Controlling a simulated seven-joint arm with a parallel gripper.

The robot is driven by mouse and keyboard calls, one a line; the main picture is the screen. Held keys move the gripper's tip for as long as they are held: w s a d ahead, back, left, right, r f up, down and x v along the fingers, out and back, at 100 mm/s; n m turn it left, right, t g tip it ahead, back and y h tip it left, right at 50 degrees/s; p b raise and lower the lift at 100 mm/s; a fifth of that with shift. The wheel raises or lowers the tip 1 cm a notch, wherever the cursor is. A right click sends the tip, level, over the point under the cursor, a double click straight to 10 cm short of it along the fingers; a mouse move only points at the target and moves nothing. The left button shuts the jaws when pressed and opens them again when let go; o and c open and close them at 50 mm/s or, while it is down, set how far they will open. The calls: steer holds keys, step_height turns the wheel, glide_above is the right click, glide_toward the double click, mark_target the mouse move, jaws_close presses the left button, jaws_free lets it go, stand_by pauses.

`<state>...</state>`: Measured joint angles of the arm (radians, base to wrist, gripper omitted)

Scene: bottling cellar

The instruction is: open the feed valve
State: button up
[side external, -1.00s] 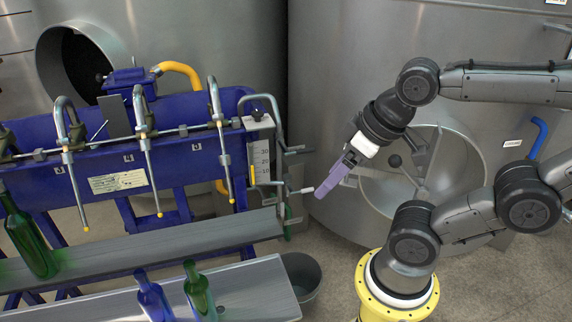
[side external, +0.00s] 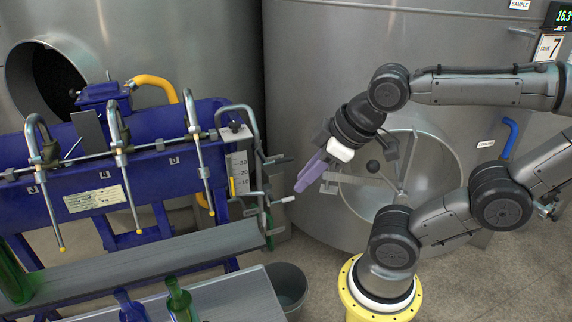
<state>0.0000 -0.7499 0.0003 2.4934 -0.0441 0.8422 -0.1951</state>
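My gripper (side external: 305,178) has purple fingers and points down and left in front of the large steel tank. Its fingertips show just above and right of a small crank with a pale handle (side external: 287,199). The crank is at the right end of the blue bottle filler (side external: 150,176). I cannot tell whether the gripper touches the crank, or whether its fingers are open or shut. Nothing shows held in it. No part is labelled as the feed valve, so I cannot tell whether this crank is it.
Steel filling spouts (side external: 199,150) hang along the filler. A white level scale (side external: 239,172) stands beside the crank. Green bottles (side external: 180,303) and a blue bottle (side external: 128,306) are at the front left. A grey bucket (side external: 290,288) stands on the floor. A steel tank (side external: 310,80) rises behind.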

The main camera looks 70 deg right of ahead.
steer(key=w+d+r+n+h, duration=0.1)
steer(key=w+d+n, duration=0.1)
steer(key=n, duration=0.1)
steer(key=w+d+r+n+t+h, duration=0.1)
steer(key=w+d+n, duration=0.1)
steer(key=w+n, duration=0.1)
steer(key=w+d+r+n+t+h, duration=0.1)
steer(key=w+d+r+n, duration=0.1)
steer(key=w+n, duration=0.1)
steer(key=shift+w, duration=0.15)
jaws_close()
steer(key=w+d+f+n+h, duration=0.2)
steer(key=w+d+f+n, duration=0.5)
steer(key=w+d+n, duration=0.55)
steer(key=s+d+f+n+g, duration=0.1)
steer(key=s+d+f, duration=0.3)
steer(key=f, duration=0.3)
steer(key=s+d+f+n+g, duration=0.1)
steer(key=s+d+f+n, duration=0.1)
steer(key=s+d+f, duration=0.2)
step_height(320, 180, down, 4)
steer(key=shift+s+r+g, duration=0.15)
steer(key=shift+s+g, duration=0.25)
steer(key=shift+s, duration=0.15)
